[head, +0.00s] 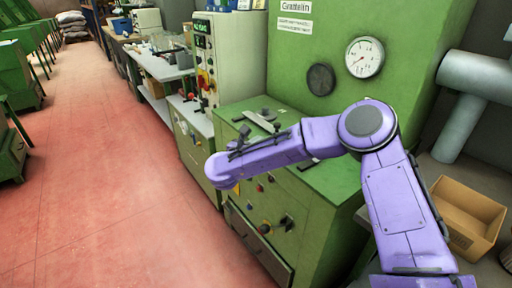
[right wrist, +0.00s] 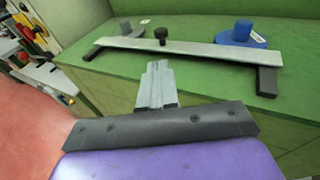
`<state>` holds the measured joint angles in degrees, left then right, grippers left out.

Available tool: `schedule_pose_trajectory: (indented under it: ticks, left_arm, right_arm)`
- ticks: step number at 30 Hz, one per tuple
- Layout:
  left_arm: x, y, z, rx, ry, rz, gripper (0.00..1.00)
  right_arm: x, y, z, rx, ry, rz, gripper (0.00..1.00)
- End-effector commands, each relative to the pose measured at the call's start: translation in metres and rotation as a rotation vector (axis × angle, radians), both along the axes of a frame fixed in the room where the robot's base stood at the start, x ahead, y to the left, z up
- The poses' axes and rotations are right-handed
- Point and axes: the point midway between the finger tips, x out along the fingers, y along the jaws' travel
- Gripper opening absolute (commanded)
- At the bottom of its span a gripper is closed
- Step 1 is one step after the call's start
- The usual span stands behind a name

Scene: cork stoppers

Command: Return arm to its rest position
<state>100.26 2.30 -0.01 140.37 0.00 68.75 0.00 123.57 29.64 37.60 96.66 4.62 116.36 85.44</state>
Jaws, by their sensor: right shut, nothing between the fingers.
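My right arm comes in from the lower right of the head view, bends at a purple joint and reaches left over the green cabinet. My left gripper is out of view.
A control panel (head: 205,65) stands behind the green cabinet (head: 335,185). A cardboard box (head: 468,212) is at the right. The red floor (head: 110,200) at left is clear.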

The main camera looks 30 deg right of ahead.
Motion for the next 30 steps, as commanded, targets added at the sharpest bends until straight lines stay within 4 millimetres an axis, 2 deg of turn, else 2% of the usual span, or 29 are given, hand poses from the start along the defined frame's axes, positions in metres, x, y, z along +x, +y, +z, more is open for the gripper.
schedule_pose_trajectory:
  ticks: [4, 11, 14, 16, 17, 18, 20, 21, 23, 24, 26, 27, 29, 30]
  left_arm:
    - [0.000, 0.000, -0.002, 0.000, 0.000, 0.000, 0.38]
    - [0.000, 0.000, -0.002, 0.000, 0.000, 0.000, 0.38]
    - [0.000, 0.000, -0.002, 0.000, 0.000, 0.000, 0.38]
    - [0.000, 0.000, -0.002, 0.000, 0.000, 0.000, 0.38]
    - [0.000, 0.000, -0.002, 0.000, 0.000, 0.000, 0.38]
    - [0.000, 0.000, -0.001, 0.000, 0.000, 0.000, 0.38]
    - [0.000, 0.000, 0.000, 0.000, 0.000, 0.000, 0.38]
    - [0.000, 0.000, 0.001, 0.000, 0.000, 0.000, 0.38]
    - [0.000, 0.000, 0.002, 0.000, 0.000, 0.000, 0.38]
    - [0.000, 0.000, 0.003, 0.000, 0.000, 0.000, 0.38]
    - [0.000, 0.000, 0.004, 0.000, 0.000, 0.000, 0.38]
    - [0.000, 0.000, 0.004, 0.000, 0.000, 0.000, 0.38]
    - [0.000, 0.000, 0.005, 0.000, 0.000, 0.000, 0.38]
    - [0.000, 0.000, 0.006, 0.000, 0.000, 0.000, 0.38]
  right_arm:
    - [-0.006, 0.009, 0.002, -0.001, -0.001, 0.000, 0.00]
    - [-0.006, 0.011, 0.002, -0.025, 0.038, 0.012, 0.00]
    - [0.003, 0.023, -0.001, -0.176, 0.242, 0.140, 0.00]
    - [0.002, 0.047, -0.031, -0.427, 0.537, 0.349, 0.00]
    - [-0.004, 0.061, -0.055, -0.569, 0.688, 0.461, 0.00]
    - [-0.017, 0.077, -0.088, -0.741, 0.866, 0.596, 0.00]
    - [-0.042, 0.094, -0.135, -0.959, 1.082, 0.769, 0.00]
    - [-0.062, 0.101, -0.165, -1.087, 1.205, 0.878, 0.00]
    - [-0.098, 0.109, -0.206, -1.268, 1.369, 1.041, 0.00]
    - [-0.125, 0.111, -0.232, -1.377, 1.465, 1.151, 0.00]
    - [-0.168, 0.110, -0.266, -1.526, 1.593, 1.318, 0.00]
    - [-0.200, 0.107, -0.285, -1.614, 1.668, 1.432, 0.00]
    - [-0.249, 0.100, -0.308, -1.725, 1.763, 1.602, 0.00]
    - [-0.280, 0.093, -0.320, -1.780, 1.816, 1.710, 0.00]
